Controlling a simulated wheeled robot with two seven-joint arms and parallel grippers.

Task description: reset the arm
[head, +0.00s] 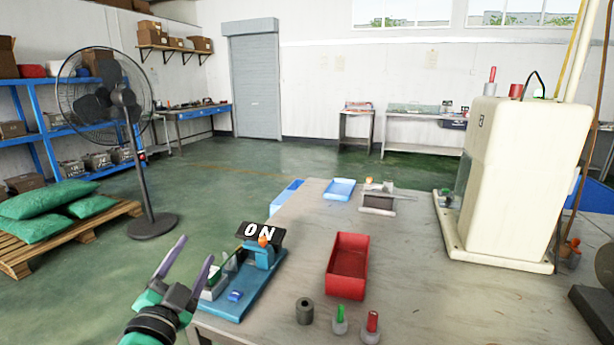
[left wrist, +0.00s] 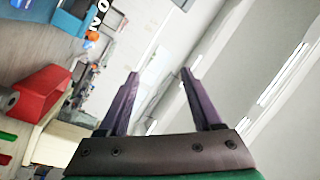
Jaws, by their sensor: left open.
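My left gripper (head: 190,262) is raised at the lower left of the head view, in front of the table's left edge. Its two purple fingers are apart with nothing between them. The left wrist view shows the same open fingers (left wrist: 158,75), with the room tilted behind them. My right gripper is in neither view.
A blue fixture (head: 262,287) with an "ON" sign (head: 256,233) stands close beside the left gripper. A red bin (head: 347,266), a grey cylinder (head: 304,311) and green and red buttons (head: 372,327) are on the table (head: 440,290). A cream machine (head: 515,180) stands right.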

